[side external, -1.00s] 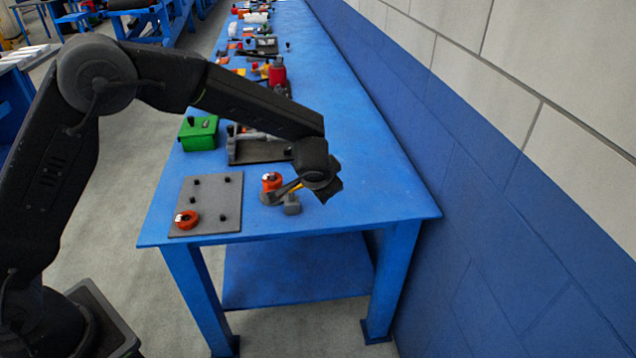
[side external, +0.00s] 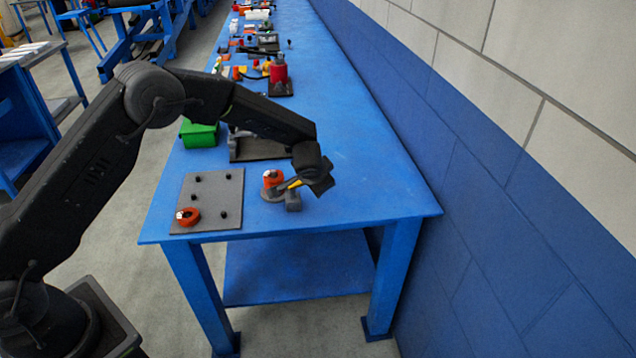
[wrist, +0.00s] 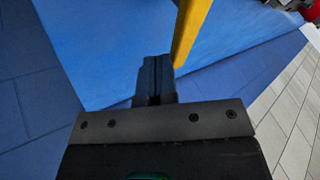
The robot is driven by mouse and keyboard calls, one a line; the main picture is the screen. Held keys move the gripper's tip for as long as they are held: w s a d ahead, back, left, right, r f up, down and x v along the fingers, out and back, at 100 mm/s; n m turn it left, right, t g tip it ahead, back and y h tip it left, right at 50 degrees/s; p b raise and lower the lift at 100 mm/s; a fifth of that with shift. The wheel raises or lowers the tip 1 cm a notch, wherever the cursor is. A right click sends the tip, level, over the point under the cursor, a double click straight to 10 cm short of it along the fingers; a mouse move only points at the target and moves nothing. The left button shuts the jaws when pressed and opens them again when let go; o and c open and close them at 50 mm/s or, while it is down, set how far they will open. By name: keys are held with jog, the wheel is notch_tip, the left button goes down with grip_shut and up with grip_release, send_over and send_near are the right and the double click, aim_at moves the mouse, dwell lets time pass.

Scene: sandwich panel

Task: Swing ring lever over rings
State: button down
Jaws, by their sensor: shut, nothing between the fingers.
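Orange-red rings (side external: 273,178) sit stacked on a grey round base near the front of the blue table. A yellow lever (side external: 292,183) reaches from the stack toward my gripper, close to a small grey block (side external: 293,202). My gripper (side external: 322,187) is shut and empty at the lever's right end in the side view. In the wrist view, the yellow lever (wrist: 190,30) runs up just right of my shut fingertips (wrist: 155,68). Whether they touch is not clear. Another orange-red ring (side external: 187,216) lies on the grey plate (side external: 205,205) at its front left peg.
The plate has several black pegs. A green box (side external: 198,135) and a dark tray (side external: 258,150) stand behind, with more items farther back. The table's right side is clear, bounded by the blue and white wall (side external: 500,180).

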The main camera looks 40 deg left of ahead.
jog(key=shift+w+a+n+g+y, duration=0.3)
jog(key=shift+n+y, duration=0.1)
jog(key=shift+n, duration=0.3)
jog(key=shift+w+a+n+g+y, duration=0.3)
jog(key=shift+n+y, duration=0.2)
jog(key=shift+n, duration=0.4)
jog(key=n, duration=0.1)
jog(key=a+n+g+y, duration=0.1)
jog(key=shift+w+a+n, duration=0.1)
jog(key=shift+w+n, duration=0.2)
jog(key=shift+w, duration=0.1)
jog(key=n+g, duration=0.1)
jog(key=a+n+g, duration=0.1)
jog(key=n, duration=0.1)
jog(key=a+n+g+y, duration=0.1)
jog(key=shift+w+a+n, duration=0.2)
jog(key=shift+w+n, duration=0.05)
jog(key=shift+n, duration=0.05)
jog(key=shift+a+n+g, duration=0.65)
jog(key=shift+n+g, duration=0.15)
jog(key=shift+n, duration=0.3)
jog(key=shift+s+a, duration=0.25)
jog(key=shift+a, duration=0.5)
jog(key=shift+s+a+n+g, duration=0.25)
jog(key=shift+a+n+g, duration=0.15)
jog(key=shift+n, duration=0.3)
jog(key=shift+s+a, duration=0.1)
jog(key=shift+a, duration=0.05)
jog(key=shift+s+a, duration=0.1)
jog(key=shift+a, duration=0.05)
